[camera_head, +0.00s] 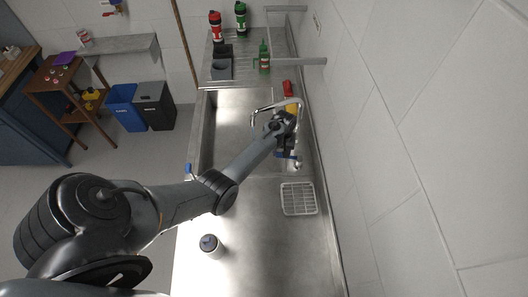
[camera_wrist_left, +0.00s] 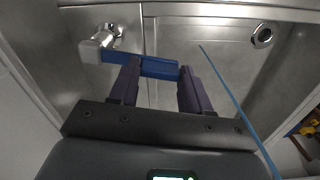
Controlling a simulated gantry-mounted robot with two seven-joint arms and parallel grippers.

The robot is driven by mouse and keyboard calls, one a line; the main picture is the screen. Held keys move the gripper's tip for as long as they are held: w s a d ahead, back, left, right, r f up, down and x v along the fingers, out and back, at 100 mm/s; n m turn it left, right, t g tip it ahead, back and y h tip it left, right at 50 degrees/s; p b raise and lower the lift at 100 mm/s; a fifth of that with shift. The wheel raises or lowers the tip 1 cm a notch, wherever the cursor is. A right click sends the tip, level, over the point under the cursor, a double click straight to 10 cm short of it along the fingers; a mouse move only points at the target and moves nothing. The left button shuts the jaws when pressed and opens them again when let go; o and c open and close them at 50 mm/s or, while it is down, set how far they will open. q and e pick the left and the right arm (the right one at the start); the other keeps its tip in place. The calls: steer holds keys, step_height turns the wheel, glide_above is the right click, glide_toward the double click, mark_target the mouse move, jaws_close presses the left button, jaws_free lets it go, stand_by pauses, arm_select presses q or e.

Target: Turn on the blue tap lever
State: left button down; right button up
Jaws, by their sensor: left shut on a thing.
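The blue tap lever (camera_head: 286,156) sticks out from a small chrome valve (camera_head: 296,163) on the right edge of the steel counter. In the left wrist view the blue lever (camera_wrist_left: 158,68) runs sideways from its metal hub (camera_wrist_left: 98,43) to the fingers. My left gripper (camera_wrist_left: 158,85) has one finger across the lever and the other at its free end, and is shut on it. In the head view the left gripper (camera_head: 287,148) is beside the curved chrome spout (camera_head: 270,108), and its wrist hides part of the tap. My right gripper is not in view.
The sink basin (camera_head: 232,112) lies left of the spout. Red (camera_head: 216,27) and green (camera_head: 240,18) bottles stand at the far end. The wall is close on the right.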

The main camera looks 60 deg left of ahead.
arm_select(q)
steer(key=shift+w+a+m, duration=0.1)
steer(key=shift+a+m, duration=0.25)
steer(key=shift+m, duration=0.05)
steer(key=shift+w, duration=0.15)
steer(key=c, duration=0.5)
jaws_free()
step_height(320, 180, up, 11)
